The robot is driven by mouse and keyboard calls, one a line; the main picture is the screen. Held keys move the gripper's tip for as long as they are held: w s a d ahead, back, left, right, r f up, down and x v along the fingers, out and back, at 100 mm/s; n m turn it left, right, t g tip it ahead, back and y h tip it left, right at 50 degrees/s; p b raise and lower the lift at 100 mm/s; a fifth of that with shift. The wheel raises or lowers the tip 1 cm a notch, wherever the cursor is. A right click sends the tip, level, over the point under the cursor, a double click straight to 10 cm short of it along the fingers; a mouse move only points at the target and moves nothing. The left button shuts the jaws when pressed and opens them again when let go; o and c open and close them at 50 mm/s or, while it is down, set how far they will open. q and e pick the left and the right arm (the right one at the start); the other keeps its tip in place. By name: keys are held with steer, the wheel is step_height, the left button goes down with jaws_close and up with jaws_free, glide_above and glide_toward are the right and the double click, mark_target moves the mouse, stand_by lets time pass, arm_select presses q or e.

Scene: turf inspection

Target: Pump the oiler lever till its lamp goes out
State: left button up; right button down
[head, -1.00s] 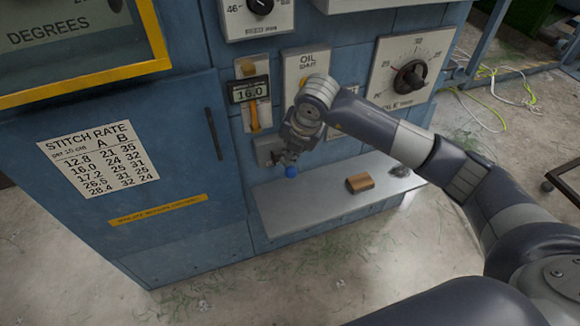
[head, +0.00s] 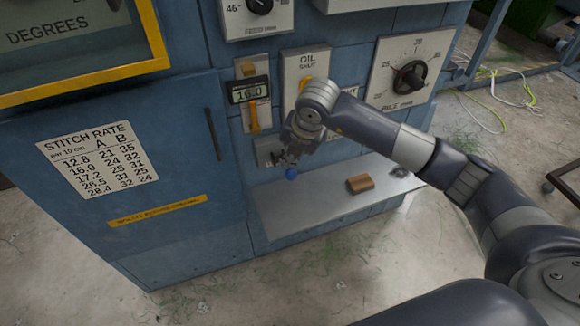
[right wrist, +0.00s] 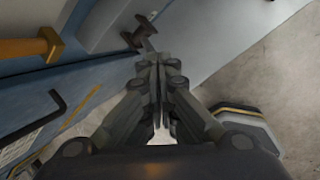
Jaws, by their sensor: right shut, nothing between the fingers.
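The oiler lever's blue ball knob (head: 291,173) hangs just over the grey shelf, in front of a small grey mount (head: 266,150) on the blue machine. My right gripper (head: 284,158) is shut and empty, pointing down right above the knob; I cannot tell whether it touches. In the right wrist view, my shut fingers (right wrist: 151,62) point towards a dark bracket (right wrist: 139,34) on the machine; the blue knob is hidden there. An OIL plate (head: 305,62) sits above, partly covered by my right wrist. I cannot make out a lit lamp. My left gripper is not in view.
The grey shelf (head: 325,196) holds a brown block (head: 360,184). The pile dial (head: 409,78) is to the right. A dark door handle (head: 213,134) stands out at left.

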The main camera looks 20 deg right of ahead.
mark_target(295, 171)
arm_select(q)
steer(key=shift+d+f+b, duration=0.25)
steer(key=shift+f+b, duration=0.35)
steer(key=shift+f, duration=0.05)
arm_select(e)
steer(key=shift+s+f, duration=0.2)
steer(key=shift+f, duration=0.3)
steer(key=shift+s+f, duration=0.2)
steer(key=shift+f, duration=0.25)
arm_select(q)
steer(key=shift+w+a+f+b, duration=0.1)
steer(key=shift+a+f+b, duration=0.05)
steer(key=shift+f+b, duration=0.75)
arm_select(e)
steer(key=shift+s+f, duration=0.3)
steer(key=shift+f, duration=0.3)
steer(key=shift+s+f, duration=0.3)
steer(key=shift+f, duration=0.3)
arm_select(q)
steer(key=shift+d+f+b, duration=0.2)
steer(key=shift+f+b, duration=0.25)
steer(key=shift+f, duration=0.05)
arm_select(e)
steer(key=shift+s+f, duration=0.3)
steer(key=shift+f, duration=0.35)
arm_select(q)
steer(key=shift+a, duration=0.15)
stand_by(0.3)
